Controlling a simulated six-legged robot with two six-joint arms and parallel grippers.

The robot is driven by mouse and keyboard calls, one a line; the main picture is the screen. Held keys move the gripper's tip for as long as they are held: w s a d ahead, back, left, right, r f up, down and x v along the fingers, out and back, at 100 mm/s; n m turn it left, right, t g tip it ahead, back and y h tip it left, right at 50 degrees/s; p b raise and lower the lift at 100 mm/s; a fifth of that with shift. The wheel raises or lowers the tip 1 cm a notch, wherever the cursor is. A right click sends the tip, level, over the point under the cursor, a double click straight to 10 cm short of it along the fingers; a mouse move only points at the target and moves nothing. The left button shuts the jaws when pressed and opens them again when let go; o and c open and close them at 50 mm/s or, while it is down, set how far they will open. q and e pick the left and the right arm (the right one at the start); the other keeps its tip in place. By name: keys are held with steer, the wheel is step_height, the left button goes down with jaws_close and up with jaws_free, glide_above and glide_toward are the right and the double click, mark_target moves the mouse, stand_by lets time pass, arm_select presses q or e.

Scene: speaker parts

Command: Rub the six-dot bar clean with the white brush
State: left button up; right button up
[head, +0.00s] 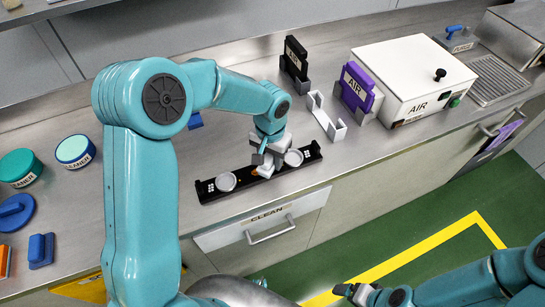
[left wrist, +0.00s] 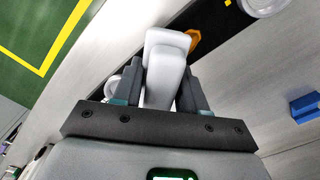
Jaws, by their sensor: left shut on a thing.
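The black bar (head: 245,174) lies on the metal counter near its front edge, with small white dot marks at its ends and two round pale discs on it. An orange patch (left wrist: 193,38) shows on the bar beside the brush in the left wrist view. My left gripper (head: 268,150) is over the middle of the bar, shut on the white brush (left wrist: 163,75). The brush (head: 265,170) is at the bar between the discs; whether it touches is unclear. My right gripper (head: 355,291) is low at the bottom right, away from the counter, its jaws too small to judge.
A white AIR box (head: 415,75), purple AIR holder (head: 357,88), black AIR holder (head: 294,58) and white bracket (head: 325,117) stand at the back right. Round cleaner tins (head: 75,150) and a blue block (head: 41,249) are left. A CLEAN drawer (head: 265,222) is below the bar.

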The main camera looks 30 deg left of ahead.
arm_select(q)
steer(key=shift+s+a+f+b, duration=0.15)
steer(key=shift+s+a+b, duration=0.4)
steer(key=shift+s+a, duration=0.8)
steer(key=shift+s+a+f+b, duration=0.1)
steer(key=shift+s+a+b, duration=0.4)
steer(key=shift+s+a, duration=0.8)
steer(key=shift+s+d, duration=0.2)
steer(key=shift+d, duration=0.05)
steer(key=shift+r+p, duration=2.2)
steer(key=shift+r, duration=0.8)
steer(key=shift+r, duration=0.1)
step_height(320, 180, up, 3)
steer(key=shift+f+p, duration=0.1)
steer(key=shift+p, duration=0.9)
steer(key=shift+f, duration=0.1)
steer(key=f+b, duration=0.4)
steer(key=f, duration=0.1)
steer(key=s+a+f+b, duration=0.1)
steer(key=f+b, duration=0.1)
steer(key=shift+f+b, duration=0.15)
steer(key=shift+b, duration=0.25)
steer(key=shift+f+b, duration=0.45)
steer(key=shift+f, duration=0.05)
